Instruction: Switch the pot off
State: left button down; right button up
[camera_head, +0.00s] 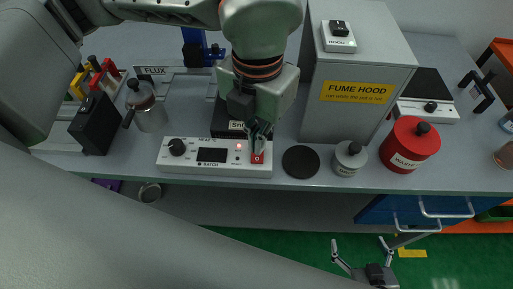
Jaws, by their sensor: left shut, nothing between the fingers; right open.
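The pot's white control unit (187,163) stands near the bench's front edge, with a black knob, a dark display and a small lit red light (239,146). A red rocker switch (257,159) marked 0 is at its right end. The dark pot (228,124), with a partly readable label, is behind the panel and mostly hidden by my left arm. My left gripper (260,144) is shut and empty, pointing down just above the red switch; I cannot tell whether it touches. My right gripper (364,254) is open and empty, low over the green floor in front of the bench.
A black disc (300,162), a small grey canister (350,158) and a red waste can (409,146) stand right of the unit. The fume hood cabinet (355,100) rises behind them. A metal flux container (148,108) and black box (94,124) are left.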

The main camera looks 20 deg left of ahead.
aim_at(257, 158)
pick_arm(q)
notch_tip(257, 158, up, 2)
jog(key=shift+r+p, duration=0.1)
jog(key=shift+p, duration=0.35)
jog(key=shift+r, duration=0.65)
pick_arm(e)
jog(key=shift+w+r, duration=0.45)
jog(key=shift+r, duration=0.3)
jog(key=shift+w+r, duration=0.45)
jog(key=shift+r, duration=0.3)
jog(key=shift+s, duration=0.1)
